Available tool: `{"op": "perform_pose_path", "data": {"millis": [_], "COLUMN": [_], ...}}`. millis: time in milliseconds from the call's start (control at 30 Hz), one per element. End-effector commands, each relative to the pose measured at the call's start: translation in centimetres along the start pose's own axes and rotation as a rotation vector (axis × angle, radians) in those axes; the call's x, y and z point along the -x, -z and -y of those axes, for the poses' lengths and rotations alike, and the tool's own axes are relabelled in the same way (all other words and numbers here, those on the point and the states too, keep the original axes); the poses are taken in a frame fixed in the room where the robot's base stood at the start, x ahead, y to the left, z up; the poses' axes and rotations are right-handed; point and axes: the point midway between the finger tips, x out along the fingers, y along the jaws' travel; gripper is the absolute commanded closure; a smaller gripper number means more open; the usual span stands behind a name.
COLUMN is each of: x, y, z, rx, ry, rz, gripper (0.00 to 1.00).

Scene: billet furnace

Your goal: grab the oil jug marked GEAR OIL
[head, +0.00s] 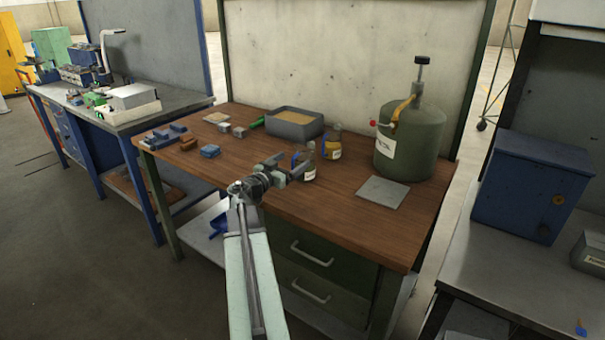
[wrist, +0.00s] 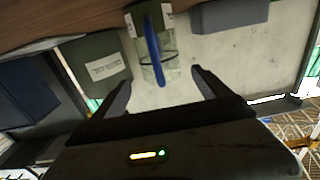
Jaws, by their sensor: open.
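Two small jugs stand on the wooden bench. The near one, a clear jug with a blue handle (head: 309,168), is right in front of my gripper (head: 285,166); the other, an amber jug (head: 333,149), stands just behind it to the right. I cannot read GEAR OIL on either. In the wrist view, which is turned over, the blue-handled jug (wrist: 169,62) appears ahead between the fingers of my gripper (wrist: 160,82). The fingers are open and empty, and the jug looks to be at or just beyond their tips.
A large green canister (head: 405,155) and a grey plate (head: 383,192) are to the right. A grey bin (head: 294,125) stands behind the jugs. Several small blocks (head: 210,151) lie to the left. The bench top's front right (head: 375,232) is clear.

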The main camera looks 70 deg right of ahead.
Motion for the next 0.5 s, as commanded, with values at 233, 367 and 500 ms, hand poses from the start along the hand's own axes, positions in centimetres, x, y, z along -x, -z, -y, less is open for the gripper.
{"op": "perform_pose_path", "data": {"millis": [233, 367, 500], "x": [-2.2, -2.6, -3.9], "y": [0.1, 0.1, 0.3], "z": [0.2, 0.1, 0.2], "rx": [0.0, 0.001, 0.001], "ry": [0.001, 0.001, 0.0], "rz": [0.001, 0.002, 0.002], "gripper": [0.13, 0.13, 0.13]}}
